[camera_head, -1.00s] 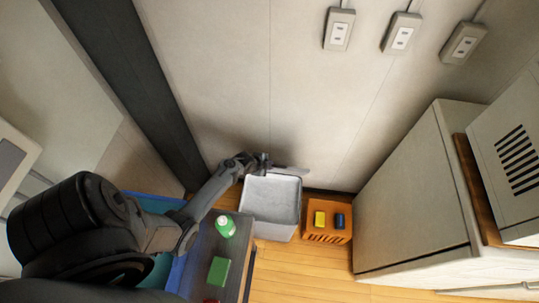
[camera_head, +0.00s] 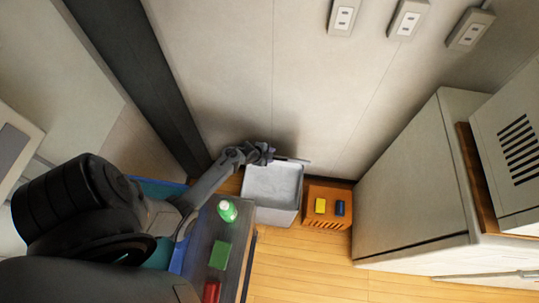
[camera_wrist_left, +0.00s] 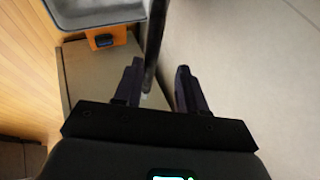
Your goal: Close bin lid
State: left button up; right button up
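The light grey bin (camera_head: 285,216) stands on the floor by the wall, open at the top, its inside visible. Its lid (camera_head: 293,160) is up at the back edge, seen almost edge-on as a thin strip. My left gripper (camera_head: 268,152) is at the back left of the bin, by the lid. In the left wrist view, the gripper (camera_wrist_left: 160,75) has its fingers apart. The lid's dark edge (camera_wrist_left: 155,40) runs between them, and I cannot see clear contact with either finger. The bin's rim (camera_wrist_left: 95,25) shows at top left. My right gripper is not in view.
An orange crate (camera_head: 327,224) holding a yellow item (camera_head: 320,206) and a dark blue item (camera_head: 340,208) stands right of the bin. A dark table with a green bottle (camera_head: 228,211) and a green block (camera_head: 219,255) is at left. A cabinet (camera_head: 415,195) stands at right.

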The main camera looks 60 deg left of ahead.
pick_arm(q)
jog(key=shift+r, duration=0.1)
jog(key=p+v, duration=0.1)
jog(key=v, duration=0.9)
jog(key=shift+s+r, duration=0.2)
jog(key=shift+r, duration=0.05)
jog(key=shift+s, duration=0.1)
